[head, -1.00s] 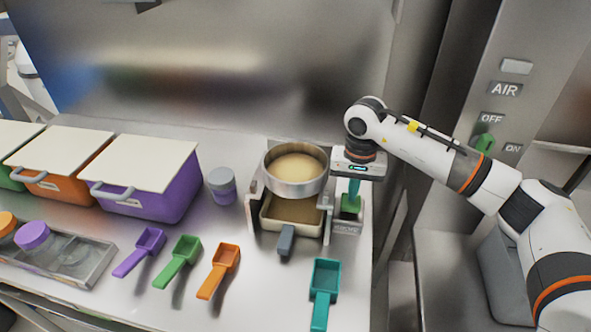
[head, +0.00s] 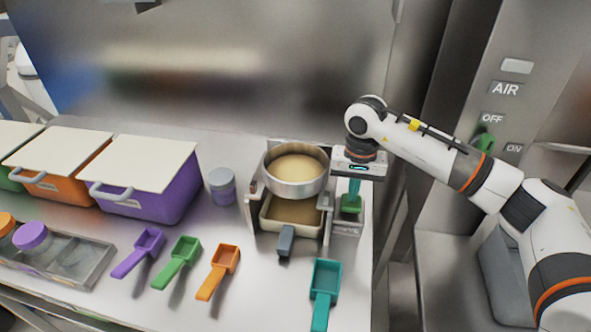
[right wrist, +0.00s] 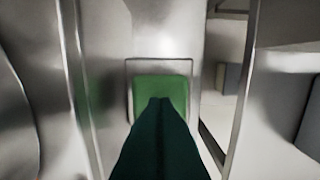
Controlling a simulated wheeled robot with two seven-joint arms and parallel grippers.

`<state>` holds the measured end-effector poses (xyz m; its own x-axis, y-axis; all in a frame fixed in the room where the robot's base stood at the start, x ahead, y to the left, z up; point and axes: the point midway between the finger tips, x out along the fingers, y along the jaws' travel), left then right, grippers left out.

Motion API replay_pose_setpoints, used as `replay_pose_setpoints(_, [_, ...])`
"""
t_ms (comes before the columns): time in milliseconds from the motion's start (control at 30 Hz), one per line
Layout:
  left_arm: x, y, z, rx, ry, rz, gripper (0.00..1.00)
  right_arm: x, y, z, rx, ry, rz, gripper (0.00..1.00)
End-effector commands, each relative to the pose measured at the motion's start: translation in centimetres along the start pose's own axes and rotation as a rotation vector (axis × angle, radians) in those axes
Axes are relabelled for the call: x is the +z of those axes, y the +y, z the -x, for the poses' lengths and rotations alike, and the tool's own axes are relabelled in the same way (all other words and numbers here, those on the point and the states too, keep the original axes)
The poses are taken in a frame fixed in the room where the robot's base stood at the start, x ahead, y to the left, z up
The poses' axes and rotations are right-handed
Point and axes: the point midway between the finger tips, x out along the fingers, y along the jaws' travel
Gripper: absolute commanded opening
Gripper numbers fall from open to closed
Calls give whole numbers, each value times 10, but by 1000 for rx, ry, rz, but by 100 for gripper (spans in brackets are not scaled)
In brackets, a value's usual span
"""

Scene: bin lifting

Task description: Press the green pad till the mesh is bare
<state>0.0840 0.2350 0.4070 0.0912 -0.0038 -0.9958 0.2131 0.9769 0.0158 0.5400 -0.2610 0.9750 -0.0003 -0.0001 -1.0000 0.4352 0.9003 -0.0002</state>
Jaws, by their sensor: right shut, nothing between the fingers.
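The green pad (head: 351,206) sits on a small block at the right side of the sieve stand. My right gripper (head: 354,194) points straight down with shut, empty fingers, its tips at the pad. In the right wrist view the dark green fingers (right wrist: 160,102) overlap the pad (right wrist: 176,86); the exact contact is hidden. The round metal sieve (head: 297,188) holds tan powder that covers its mesh. A tray (head: 266,226) with tan powder stands below it. My left gripper is out of view.
Teal (head: 325,280), orange (head: 222,262), green (head: 183,252) and purple (head: 147,243) scoops lie in front. A lidded jar (head: 222,187) and purple bin (head: 165,190) stand left. An AIR switch (head: 484,142) is on the right panel.

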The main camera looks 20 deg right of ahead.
Motion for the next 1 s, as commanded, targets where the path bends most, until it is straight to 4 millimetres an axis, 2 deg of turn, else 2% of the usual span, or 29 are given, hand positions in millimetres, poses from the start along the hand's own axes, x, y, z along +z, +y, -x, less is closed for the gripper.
replay_pose_setpoints(367, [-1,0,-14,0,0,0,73,0,0,-15,0,0,0,0])
replay_pose_setpoints(733, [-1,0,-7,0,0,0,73,0,0,0,0,0,-1,0])
replay_pose_setpoints(1000, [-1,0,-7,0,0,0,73,0,0,0,0,0,0,0])
